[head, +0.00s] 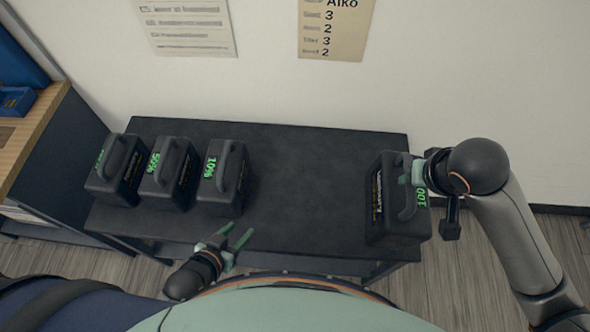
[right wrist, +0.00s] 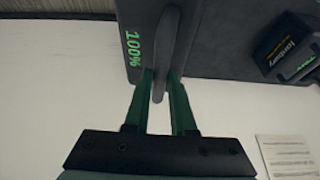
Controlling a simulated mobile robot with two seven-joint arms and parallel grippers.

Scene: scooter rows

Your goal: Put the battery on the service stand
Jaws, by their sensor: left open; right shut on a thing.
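A black battery (head: 385,215) with a green "100%" mark is at the right end of a dark low table (head: 310,180). My right gripper (head: 412,175) is shut on its handle; the fingers also show on the handle in the right wrist view (right wrist: 161,85). The battery looks upright; I cannot tell whether it touches the tabletop. Three other batteries stand at the table's left: one with an unclear mark (head: 112,180), one marked about 50% (head: 165,185) and one marked 10% (head: 218,190). My left gripper (head: 238,240) is open and empty by the table's front edge. I cannot tell which surface is the service stand.
The middle of the dark table is clear. A wooden-topped bench (head: 40,130) with a blue bin (head: 15,102) stands at the left. The wall behind carries two paper notices, one at left (head: 185,25) and one at right (head: 335,28).

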